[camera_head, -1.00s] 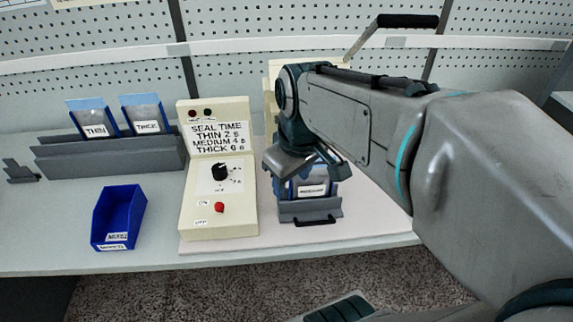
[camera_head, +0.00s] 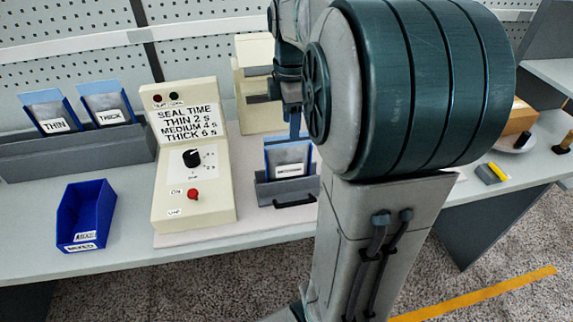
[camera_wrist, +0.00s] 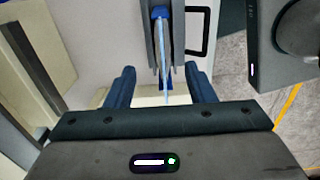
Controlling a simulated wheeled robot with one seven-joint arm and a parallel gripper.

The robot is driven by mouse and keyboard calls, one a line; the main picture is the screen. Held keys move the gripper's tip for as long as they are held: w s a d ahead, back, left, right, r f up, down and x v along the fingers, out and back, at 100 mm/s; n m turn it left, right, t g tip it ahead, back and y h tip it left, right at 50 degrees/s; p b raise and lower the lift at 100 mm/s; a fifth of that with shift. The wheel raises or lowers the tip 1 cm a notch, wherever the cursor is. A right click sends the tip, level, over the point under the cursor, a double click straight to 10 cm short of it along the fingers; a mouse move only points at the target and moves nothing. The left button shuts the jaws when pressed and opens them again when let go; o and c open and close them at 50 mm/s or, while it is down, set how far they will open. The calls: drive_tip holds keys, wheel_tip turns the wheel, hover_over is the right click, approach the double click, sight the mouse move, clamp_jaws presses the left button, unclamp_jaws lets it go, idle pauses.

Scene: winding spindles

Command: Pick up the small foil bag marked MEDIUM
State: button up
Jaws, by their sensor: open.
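A small foil bag (camera_head: 288,155) with a blue top edge and a white label stands upright in a grey holder (camera_head: 285,190). Its label is too small to read clearly. In the wrist view the bag (camera_wrist: 166,58) shows nearly edge-on as a thin pale line, between the holder's grey plates (camera_wrist: 179,40). My gripper (camera_wrist: 160,76) is open, with one blue finger on each side of the bag's line and a gap on both sides.
The cream sealer box (camera_head: 195,160) with dial and red button stands left of the holder. A rack (camera_head: 75,152) holds bags labelled THIN and THICK. A blue bin (camera_head: 86,215) marked MIXED sits at front left. The holder has a black front handle (camera_wrist: 197,35).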

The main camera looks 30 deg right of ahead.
sight(287, 145)
wheel_tip(287, 145, down, 4)
drive_tip(key=shift+r, duration=0.2)
drive_tip(key=shift+a+f, duration=0.25)
drive_tip(key=shift+f, duration=1.1)
drive_tip(key=shift+a+f, duration=0.2)
drive_tip(key=shift+f, duration=1.15)
clamp_jaws()
